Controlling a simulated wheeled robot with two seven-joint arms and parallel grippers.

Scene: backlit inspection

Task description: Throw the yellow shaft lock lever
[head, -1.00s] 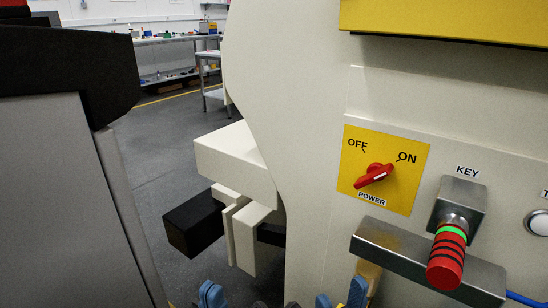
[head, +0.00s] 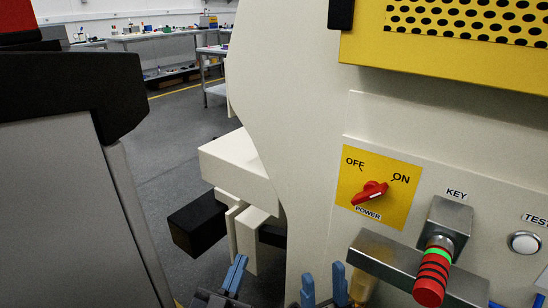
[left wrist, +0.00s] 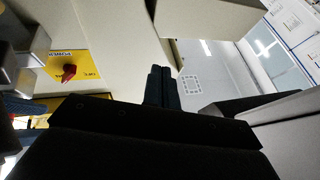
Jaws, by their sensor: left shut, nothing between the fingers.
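I cannot make out a yellow shaft lock lever for certain in either view. A small tan-yellow part (head: 362,286) shows low beside the metal bar, partly hidden; I cannot tell what it is. My left gripper (head: 236,272) is shut and empty, with blue fingertips, low in the head view in front of the white blocks. Its closed fingers also show in the left wrist view (left wrist: 161,85), close to the pale machine body. My right gripper (head: 323,284) has its two blue fingers apart, below the power panel, with nothing seen between them.
The pale machine (head: 300,120) fills the right half. It carries a yellow power panel (head: 400,170) with a red switch (head: 370,192), a metal bar (head: 400,268), a red-striped key knob (head: 432,275) and a yellow perforated guard (head: 440,55). A grey cabinet (head: 70,210) stands left.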

